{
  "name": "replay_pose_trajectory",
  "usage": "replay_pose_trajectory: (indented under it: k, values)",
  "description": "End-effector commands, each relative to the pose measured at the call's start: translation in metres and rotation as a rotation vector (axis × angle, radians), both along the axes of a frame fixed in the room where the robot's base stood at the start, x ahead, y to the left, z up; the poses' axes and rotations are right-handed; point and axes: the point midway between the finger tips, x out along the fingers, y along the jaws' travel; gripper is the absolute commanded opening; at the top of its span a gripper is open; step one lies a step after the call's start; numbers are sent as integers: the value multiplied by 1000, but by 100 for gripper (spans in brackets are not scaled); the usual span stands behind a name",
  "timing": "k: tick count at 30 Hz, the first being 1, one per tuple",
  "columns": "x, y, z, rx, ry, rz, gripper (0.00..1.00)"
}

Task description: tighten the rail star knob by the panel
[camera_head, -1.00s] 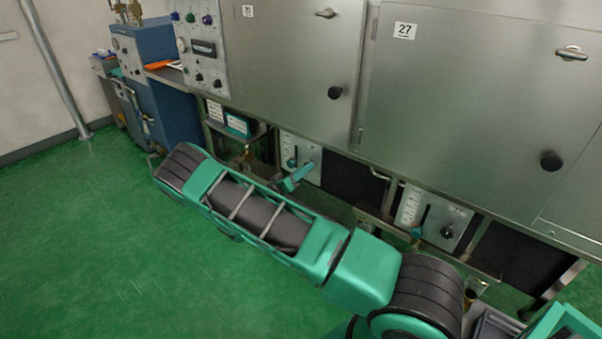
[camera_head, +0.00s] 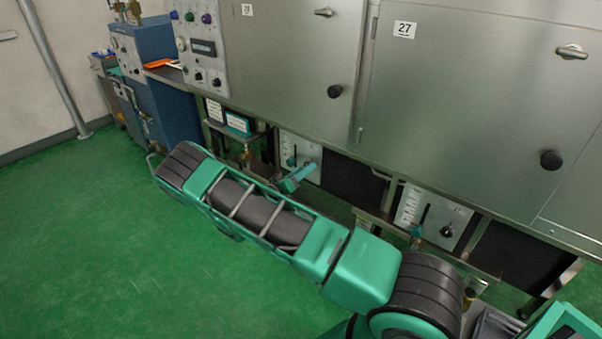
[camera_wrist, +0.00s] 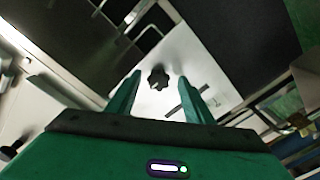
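A black star knob (camera_wrist: 157,78) sits on a pale panel (camera_wrist: 190,62) in the wrist view. My gripper (camera_wrist: 158,84) is open, with one green finger to each side of the knob in the picture. No contact between fingers and knob shows, and the gap in depth is hard to judge. In the head view my gripper (camera_head: 297,178) is low under the cabinets, in front of a white control panel (camera_head: 287,147) with a lever. The knob on that panel is hidden there behind my gripper and cannot be seen.
A second white panel (camera_head: 410,203) with a lever and a black knob (camera_head: 446,231) is further right. Steel cabinets (camera_head: 470,90) overhang the panels. A shelf with small signs (camera_head: 237,121) is left of my gripper. The green floor (camera_head: 90,240) is open at left.

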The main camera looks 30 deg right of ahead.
Motion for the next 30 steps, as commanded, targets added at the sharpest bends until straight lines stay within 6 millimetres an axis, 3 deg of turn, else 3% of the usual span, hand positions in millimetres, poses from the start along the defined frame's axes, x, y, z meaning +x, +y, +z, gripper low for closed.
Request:
replay_pose_trajectory:
  k: [8, 21, 30]
  values:
    - [-3, 14, 1, -1, -2, 4, 47]
    - [-29, 86, 0, 0, 0, 3, 47]
    - [-36, 102, -1, 0, 1, 0, 47]
